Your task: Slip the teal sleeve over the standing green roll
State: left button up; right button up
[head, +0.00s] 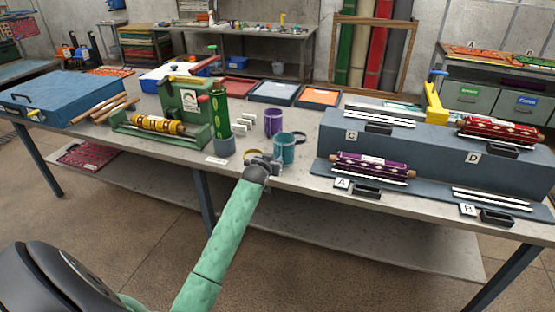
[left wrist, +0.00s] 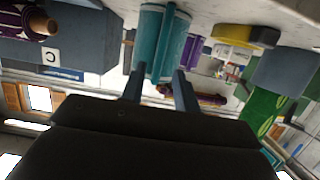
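The teal sleeve (head: 288,150) stands upright near the table's front edge. The green roll (head: 221,112) stands to its left in a grey-blue holder (head: 224,146). My left gripper (head: 271,164) is at the front left of the sleeve, low down. In the upside-down left wrist view, the teal sleeve (left wrist: 152,40) is straight ahead of my left gripper (left wrist: 159,72). The two fingers are apart, in line with its sides; I cannot tell whether they touch it. The roll (left wrist: 265,112) and its holder (left wrist: 285,70) show at right there. My right gripper is not in view.
A purple sleeve (head: 273,122) stands just behind the teal one. A yellow ring (head: 251,150) lies between roll and teal sleeve. A green stand (head: 183,105) with a yellow roll is left of the green roll. Grey-blue racks (head: 335,137) with patterned rolls fill the right.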

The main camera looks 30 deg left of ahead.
aim_at(279, 154)
pick_arm(q)
jog(key=shift+w+a+f, duration=0.1)
jog(key=shift+w+f, duration=0.05)
jog(key=shift+w, duration=0.4)
jog(key=shift+b+x, duration=0.45)
jog(key=shift+x, duration=0.75)
jog(key=shift+w+a+f, duration=0.15)
jog(key=shift+w, duration=0.4)
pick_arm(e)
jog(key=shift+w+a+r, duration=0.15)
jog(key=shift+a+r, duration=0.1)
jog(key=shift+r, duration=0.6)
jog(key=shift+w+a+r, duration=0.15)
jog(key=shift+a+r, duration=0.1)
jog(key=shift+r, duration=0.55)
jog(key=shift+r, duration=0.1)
